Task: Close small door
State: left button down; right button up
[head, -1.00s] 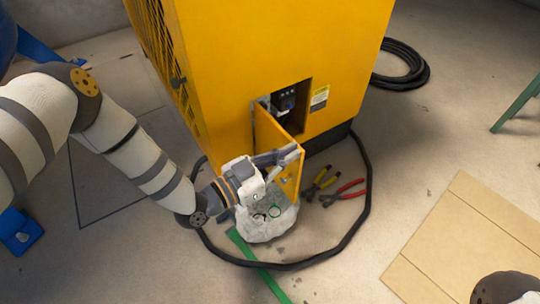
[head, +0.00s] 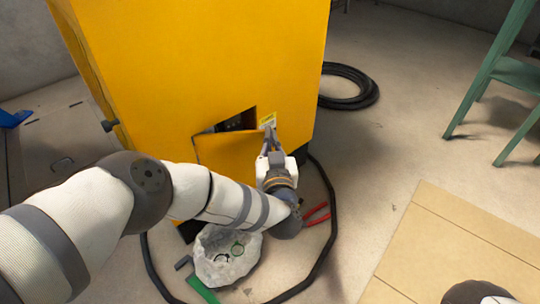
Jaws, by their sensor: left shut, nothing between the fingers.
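The small yellow door (head: 228,156) sits low on the front of the yellow cabinet (head: 205,60). My left arm covers the area below the door. Of my right arm only a small part shows at the bottom right edge; its gripper is out of view.
A clear bag (head: 226,256) and red-handled pliers (head: 318,213) lie on the floor below the cabinet. A black hose (head: 331,215) curves around them. Cardboard (head: 450,252) lies at the right, a green stand (head: 490,70) at upper right, a coiled hose (head: 362,88) behind.

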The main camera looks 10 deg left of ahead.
pick_arm(q)
jog(key=a+b+x, duration=0.1)
jog(key=b+x, duration=0.2)
jog(key=x, duration=0.5)
jog(key=shift+a, duration=0.3)
jog(key=shift+w, duration=0.1)
